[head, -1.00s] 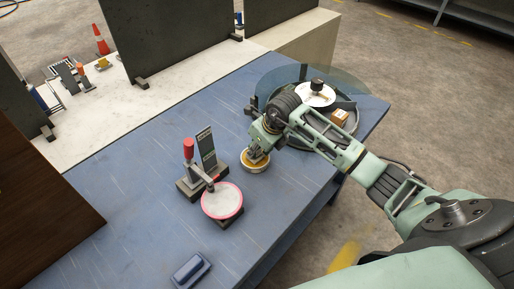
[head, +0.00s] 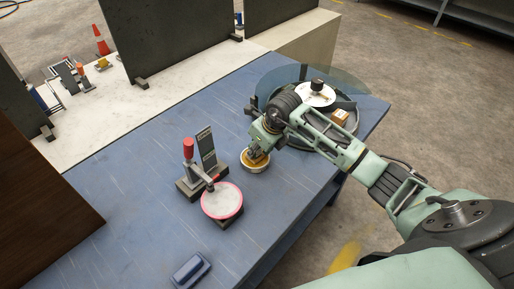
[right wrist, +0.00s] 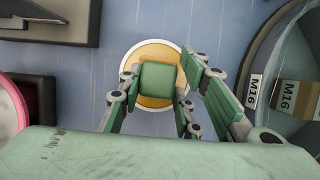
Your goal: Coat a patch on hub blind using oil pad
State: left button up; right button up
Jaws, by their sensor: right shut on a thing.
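The hub blind appears to be the pale disc with a pink rim (head: 222,201), lying flat beside a red-handled clamp (head: 188,150). My right gripper (head: 257,153) is over a round white-rimmed piece with an amber middle (head: 255,170) on the blue table. In the right wrist view the same round piece (right wrist: 160,105) sits below my right gripper (right wrist: 180,95). The gripper is shut on what seems to be the oil pad, mostly hidden by the green fingers. I cannot tell where pad and round piece meet. My left gripper is not in view.
A blue block (head: 190,270) lies at the front edge. The table's left middle is clear.

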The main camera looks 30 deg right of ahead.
jog(key=shift+r+p, duration=2.15)
jog(key=shift+r, duration=1.35)
